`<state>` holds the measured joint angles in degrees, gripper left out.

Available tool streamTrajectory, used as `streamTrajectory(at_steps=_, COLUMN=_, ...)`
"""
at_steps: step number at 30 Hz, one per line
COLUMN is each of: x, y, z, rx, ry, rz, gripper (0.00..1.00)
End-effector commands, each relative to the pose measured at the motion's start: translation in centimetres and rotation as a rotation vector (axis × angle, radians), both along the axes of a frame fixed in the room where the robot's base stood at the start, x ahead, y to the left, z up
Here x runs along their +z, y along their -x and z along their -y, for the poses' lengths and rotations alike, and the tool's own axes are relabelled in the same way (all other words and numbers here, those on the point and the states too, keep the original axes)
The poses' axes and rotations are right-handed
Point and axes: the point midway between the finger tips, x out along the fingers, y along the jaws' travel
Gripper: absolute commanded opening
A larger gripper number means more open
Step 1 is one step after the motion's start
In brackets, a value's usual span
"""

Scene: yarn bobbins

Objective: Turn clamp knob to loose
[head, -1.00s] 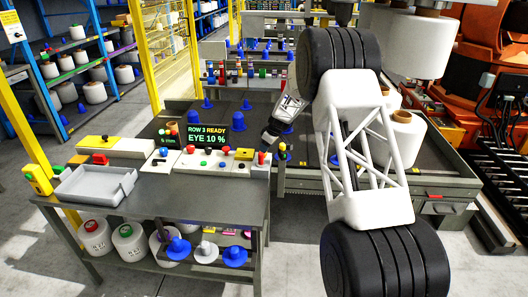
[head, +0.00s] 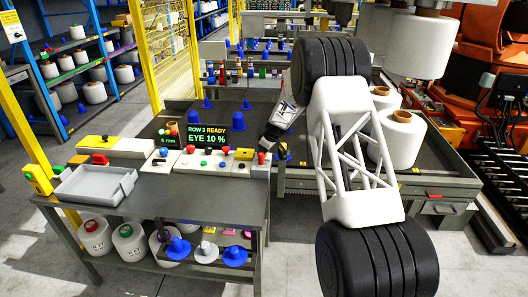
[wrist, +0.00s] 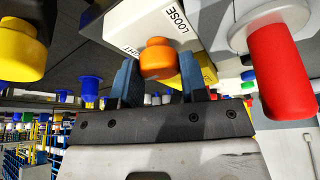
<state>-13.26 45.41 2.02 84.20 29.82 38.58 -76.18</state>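The orange clamp knob (wrist: 158,58) sits on a white block (wrist: 150,22) in the wrist view. The block carries the word LOOSE and a partly hidden word ending in GHT. My gripper (wrist: 160,78) has one blue finger on each side of the knob, with no clear gap, and appears shut on it. Which way the knob points is not clear. In the head view my gripper (head: 266,143) is at the right end of the bench's control panel, and I cannot make out the orange knob there.
A red handle (wrist: 280,75) is close on the right in the wrist view, and a yellow knob (wrist: 20,50) is on the left. In the head view, a grey tray (head: 95,187) and a display (head: 206,134) stand on the bench. White yarn bobbins (head: 400,138) stand at the right.

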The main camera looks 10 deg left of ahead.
Motion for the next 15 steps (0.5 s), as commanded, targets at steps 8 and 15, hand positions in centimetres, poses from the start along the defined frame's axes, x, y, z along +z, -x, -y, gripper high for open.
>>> streamTrajectory(at_steps=8, x=0.01, y=0.01, z=0.01, rx=-0.017, ry=0.0, rz=-0.001, gripper=0.16)
streamTrajectory(at_steps=15, x=0.05, y=0.07, z=-0.01, rx=-0.089, ry=0.001, rz=0.0, gripper=0.16)
